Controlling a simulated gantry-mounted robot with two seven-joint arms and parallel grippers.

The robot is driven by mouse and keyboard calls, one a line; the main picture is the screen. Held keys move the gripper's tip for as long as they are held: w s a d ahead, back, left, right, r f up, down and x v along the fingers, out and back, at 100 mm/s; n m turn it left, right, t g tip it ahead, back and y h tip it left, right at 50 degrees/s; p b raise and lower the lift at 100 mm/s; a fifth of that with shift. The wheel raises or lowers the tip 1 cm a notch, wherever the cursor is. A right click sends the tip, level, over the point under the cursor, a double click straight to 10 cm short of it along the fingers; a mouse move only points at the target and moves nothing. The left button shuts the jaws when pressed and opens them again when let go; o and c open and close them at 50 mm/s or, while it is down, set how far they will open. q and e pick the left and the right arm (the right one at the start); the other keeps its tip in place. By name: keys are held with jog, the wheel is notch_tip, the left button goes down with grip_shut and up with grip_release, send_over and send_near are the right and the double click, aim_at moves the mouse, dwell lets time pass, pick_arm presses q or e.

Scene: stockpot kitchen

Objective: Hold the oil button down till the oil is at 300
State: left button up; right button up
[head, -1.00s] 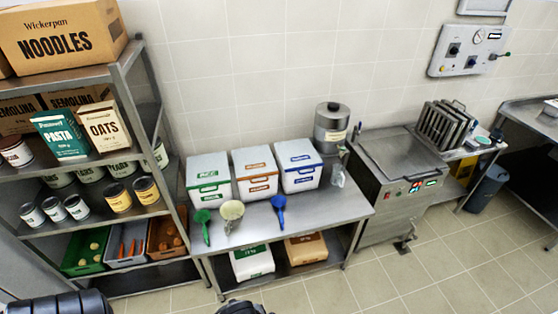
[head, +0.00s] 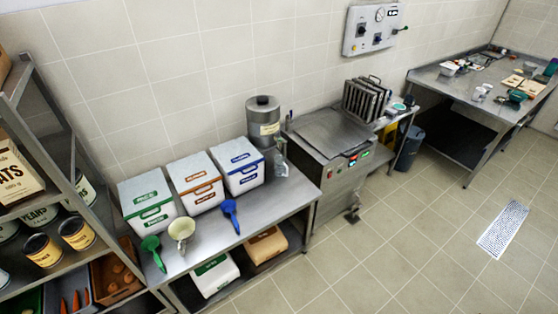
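A steel oil dispenser (head: 264,122) with a pale label stands at the back right corner of the steel table. A steel machine (head: 327,150) with a flat lid stands to its right. Its front panel has a red button (head: 335,172) and small lit displays (head: 359,159) in green and red, too small to read. A grey wall panel (head: 373,28) with a gauge, knobs and a lever is above it. I cannot tell which button is the oil button. Neither of my grippers is in view.
Three white lidded bins, with green (head: 148,205), orange (head: 196,182) and blue (head: 238,166) labels, stand on the steel table (head: 215,243) with scoops and a jug (head: 181,232). A shelf rack (head: 95,200) is at left. A worktable (head: 470,82) is at right.

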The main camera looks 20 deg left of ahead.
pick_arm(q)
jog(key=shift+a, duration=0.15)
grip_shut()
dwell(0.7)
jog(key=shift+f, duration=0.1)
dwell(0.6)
